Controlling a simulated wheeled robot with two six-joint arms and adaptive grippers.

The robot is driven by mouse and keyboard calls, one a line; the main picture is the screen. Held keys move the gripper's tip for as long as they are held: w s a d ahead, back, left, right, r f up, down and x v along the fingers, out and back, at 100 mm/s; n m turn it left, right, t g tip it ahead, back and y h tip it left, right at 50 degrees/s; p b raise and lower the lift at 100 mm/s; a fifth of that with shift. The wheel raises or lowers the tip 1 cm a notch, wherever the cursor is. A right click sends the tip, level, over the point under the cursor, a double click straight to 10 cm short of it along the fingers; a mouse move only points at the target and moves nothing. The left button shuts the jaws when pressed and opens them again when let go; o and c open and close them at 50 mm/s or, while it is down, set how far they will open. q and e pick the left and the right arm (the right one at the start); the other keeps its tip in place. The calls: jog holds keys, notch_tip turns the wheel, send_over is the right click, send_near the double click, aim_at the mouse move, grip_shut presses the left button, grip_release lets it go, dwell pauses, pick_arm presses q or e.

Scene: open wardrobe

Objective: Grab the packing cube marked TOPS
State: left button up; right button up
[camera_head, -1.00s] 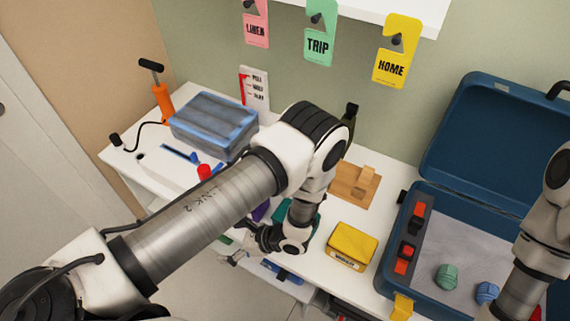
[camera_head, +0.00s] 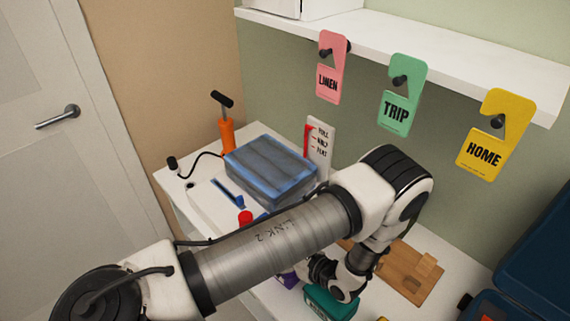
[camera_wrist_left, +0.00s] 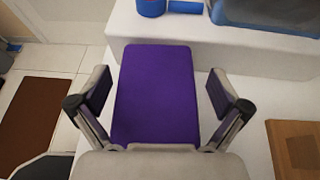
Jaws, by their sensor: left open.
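A purple packing cube (camera_wrist_left: 155,95) lies on the white surface in the left wrist view. A small purple part of it (camera_head: 288,280) shows beside my arm in the head view. No marking can be read on it. My left gripper (camera_wrist_left: 160,91) is open, with one finger at each side of the purple cube and gaps between. In the head view the arm hides most of that gripper. A teal packing cube (camera_head: 330,303) sits to the right of the purple one, its label not readable. My right gripper is out of view.
A blue-grey clear-topped case (camera_head: 270,170), an orange pump (camera_head: 227,135) and a red-capped item (camera_head: 245,217) stand at the back left. A wooden board (camera_head: 410,275) and a blue suitcase (camera_head: 540,260) are at right. Tags hang from the shelf (camera_head: 400,45) above.

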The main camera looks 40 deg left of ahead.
pick_arm(q)
jog(key=shift+s+a+f, duration=0.2)
jog(key=shift+a, duration=0.35)
jog(key=shift+s+a+f, duration=0.15)
jog(key=shift+a+f, duration=0.05)
jog(key=shift+a, duration=0.3)
jog(key=shift+w, duration=0.1)
jog(key=c, duration=1.1)
